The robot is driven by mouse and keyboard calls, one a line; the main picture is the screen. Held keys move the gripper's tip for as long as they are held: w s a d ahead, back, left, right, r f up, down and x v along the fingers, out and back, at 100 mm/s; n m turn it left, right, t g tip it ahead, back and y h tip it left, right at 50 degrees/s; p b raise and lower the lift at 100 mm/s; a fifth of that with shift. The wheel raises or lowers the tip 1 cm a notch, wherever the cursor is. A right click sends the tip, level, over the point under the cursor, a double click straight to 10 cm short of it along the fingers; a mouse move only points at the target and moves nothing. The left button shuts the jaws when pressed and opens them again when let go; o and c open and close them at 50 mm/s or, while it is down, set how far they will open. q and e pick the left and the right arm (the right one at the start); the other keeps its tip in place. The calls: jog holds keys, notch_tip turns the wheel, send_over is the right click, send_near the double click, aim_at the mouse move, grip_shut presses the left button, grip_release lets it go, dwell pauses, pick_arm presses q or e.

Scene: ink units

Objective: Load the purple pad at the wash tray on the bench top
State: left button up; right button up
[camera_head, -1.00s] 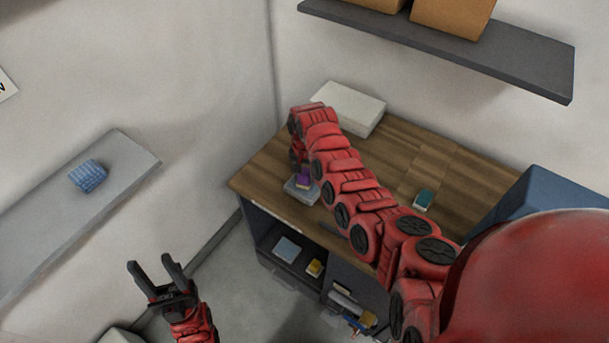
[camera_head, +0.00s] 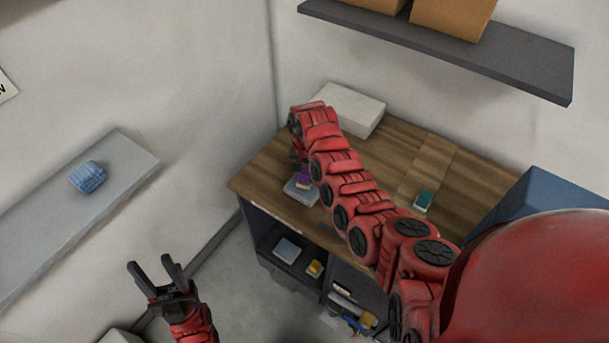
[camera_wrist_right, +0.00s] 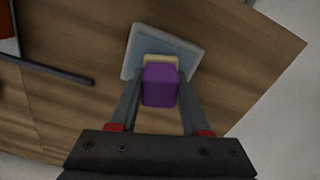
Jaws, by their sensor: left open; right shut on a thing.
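The purple pad (camera_head: 303,177) is at the wash tray (camera_head: 291,194), a pale shallow tray near the left front edge of the wooden bench top (camera_head: 262,178). In the right wrist view the purple pad (camera_wrist_right: 160,86) with its cream end lies between the two fingers of my right gripper (camera_wrist_right: 160,90), which is shut on it. The cream end overlaps the blue-grey wash tray (camera_wrist_right: 184,45); I cannot tell whether it touches the tray. In the head view my right arm hides most of that gripper. My left gripper (camera_head: 154,272) is open and empty, away from the bench.
A teal pad (camera_head: 423,201) lies on the bench to the right. A white box (camera_head: 345,108) stands at the back and a blue bin (camera_head: 545,195) at the right. The shelf below holds a yellow block (camera_head: 315,268). A blue cloth (camera_head: 88,177) lies on the left wall shelf (camera_head: 50,222).

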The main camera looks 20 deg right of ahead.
aim_at(305, 171)
notch_tip(305, 171, up, 4)
jog(key=shift+f+p, duration=0.25)
jog(key=shift+p, duration=0.25)
jog(key=shift+r, duration=1.35)
